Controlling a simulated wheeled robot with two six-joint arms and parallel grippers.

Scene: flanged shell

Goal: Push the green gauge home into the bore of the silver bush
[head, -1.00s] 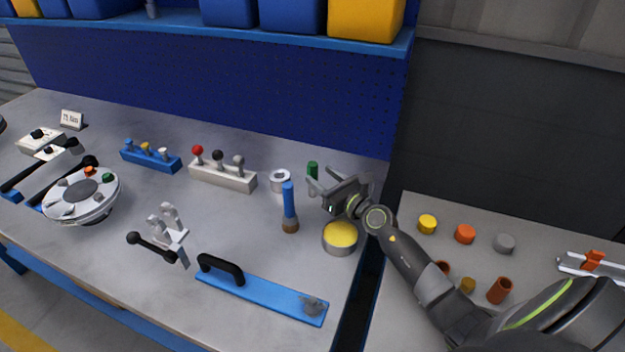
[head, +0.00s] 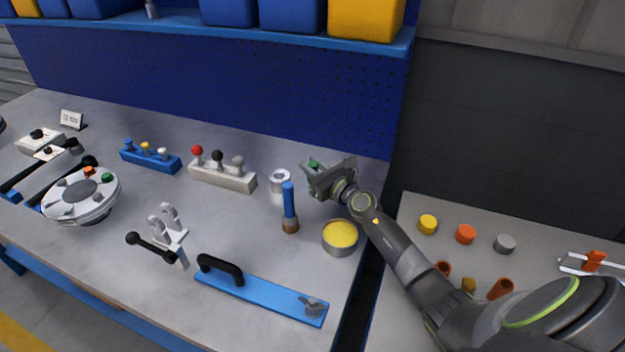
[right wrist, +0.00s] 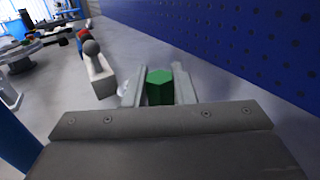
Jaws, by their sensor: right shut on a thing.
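The green gauge (head: 314,164) stands upright on the bench near the back panel, and its hexagonal top shows in the right wrist view (right wrist: 160,88). My right gripper (head: 312,172) is shut on the gauge, with one finger on each side of it. The silver bush (head: 280,180) stands on the bench just left of the gripper, its dark bore facing up. The gauge is apart from the bush. The lower part of the gauge is hidden by my gripper in the head view. My left gripper is not in view.
A blue-handled brush (head: 289,208) stands in front of the bush. A round tin with a yellow top (head: 340,236) sits below my right wrist. A white block with ball-topped levers (head: 222,177) stands left of the bush. The blue pegboard (head: 250,90) rises close behind.

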